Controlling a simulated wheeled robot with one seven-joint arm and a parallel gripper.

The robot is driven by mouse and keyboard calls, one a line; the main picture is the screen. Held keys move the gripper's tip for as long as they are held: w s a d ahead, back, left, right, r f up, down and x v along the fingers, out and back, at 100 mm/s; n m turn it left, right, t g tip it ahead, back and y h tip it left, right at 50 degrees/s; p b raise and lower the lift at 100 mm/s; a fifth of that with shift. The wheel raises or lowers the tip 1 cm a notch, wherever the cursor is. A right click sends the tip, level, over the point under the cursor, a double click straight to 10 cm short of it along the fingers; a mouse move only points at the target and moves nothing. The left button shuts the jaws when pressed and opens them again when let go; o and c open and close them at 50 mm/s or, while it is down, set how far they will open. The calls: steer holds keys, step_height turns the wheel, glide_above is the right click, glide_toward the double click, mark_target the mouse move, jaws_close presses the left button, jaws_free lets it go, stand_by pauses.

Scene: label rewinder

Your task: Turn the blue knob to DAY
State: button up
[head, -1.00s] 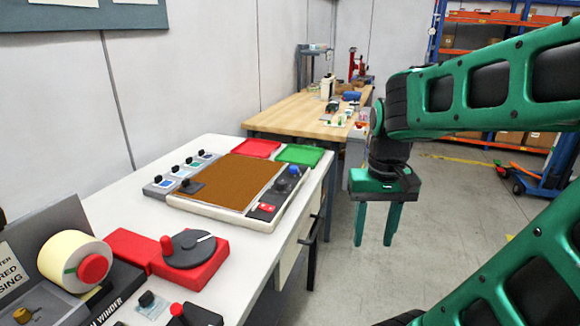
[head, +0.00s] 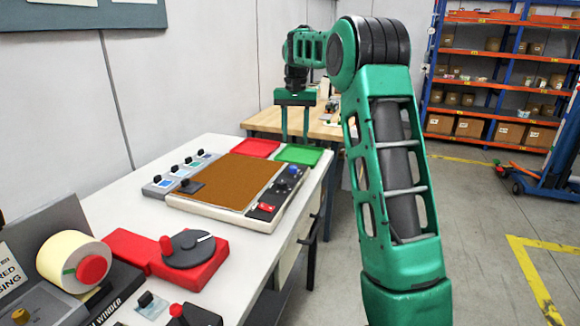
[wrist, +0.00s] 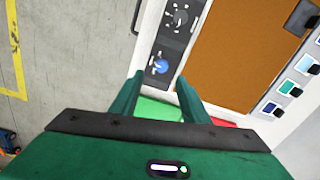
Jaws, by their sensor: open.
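The blue knob (head: 293,170) sits at the far end of the dark control strip on the right edge of the white board with the brown panel. In the wrist view the blue knob (wrist: 161,66) shows just ahead of and between the fingertips. My gripper (head: 295,141) is open and empty, pointing down above the far end of the board. Its two fingers (wrist: 159,78) frame the knob in the wrist view but do not visibly touch it. I cannot read any DAY mark or the knob's setting.
Red (head: 259,147) and green (head: 300,154) trays lie just beyond the board. A black knob (wrist: 181,17) and red switch (head: 267,207) share the strip. Several small knobs line the board's left. A red winder with a dark disc (head: 188,247) stands nearer.

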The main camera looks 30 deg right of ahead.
mark_target(293, 167)
steer(key=f, duration=0.7)
steer(key=w+f, duration=0.1)
steer(key=f, duration=0.3)
steer(key=shift+c, duration=0.4)
